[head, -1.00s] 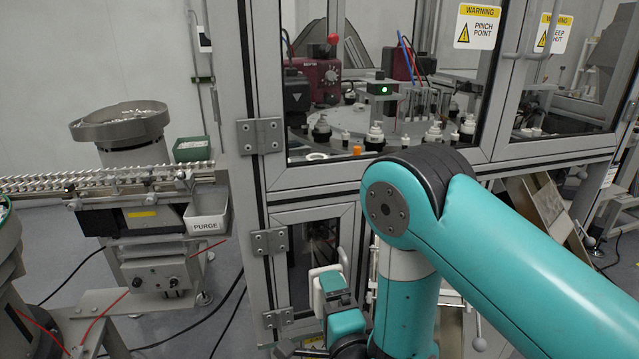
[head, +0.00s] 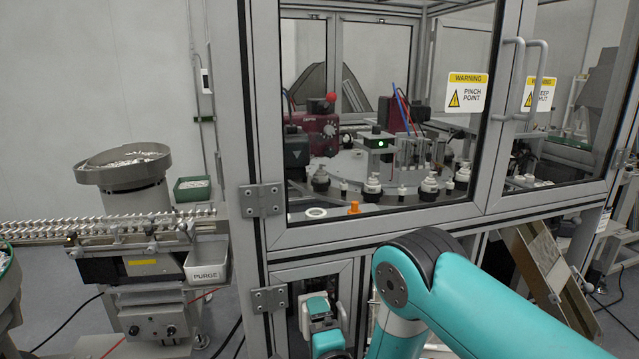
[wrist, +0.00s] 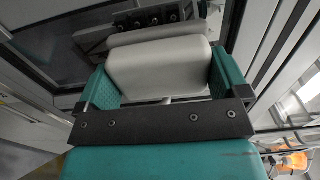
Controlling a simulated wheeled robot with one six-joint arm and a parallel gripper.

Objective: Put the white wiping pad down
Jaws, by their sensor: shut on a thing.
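The white wiping pad (wrist: 160,68) is a thick pale block with rounded corners. In the wrist view it sits between the two teal fingers of my gripper (wrist: 164,82), which are shut on it from both sides. In the head view my gripper (head: 322,312) is low in front of the cell's lower door, left of my arm. No surface shows touching the pad.
The glazed machine cell (head: 375,235) stands close ahead, with a dial table (head: 400,190) of bottles behind glass. A grey PURGE bin (head: 207,266) hangs below the feed rail (head: 120,226) at left. A tilted chute (head: 535,265) stands at right.

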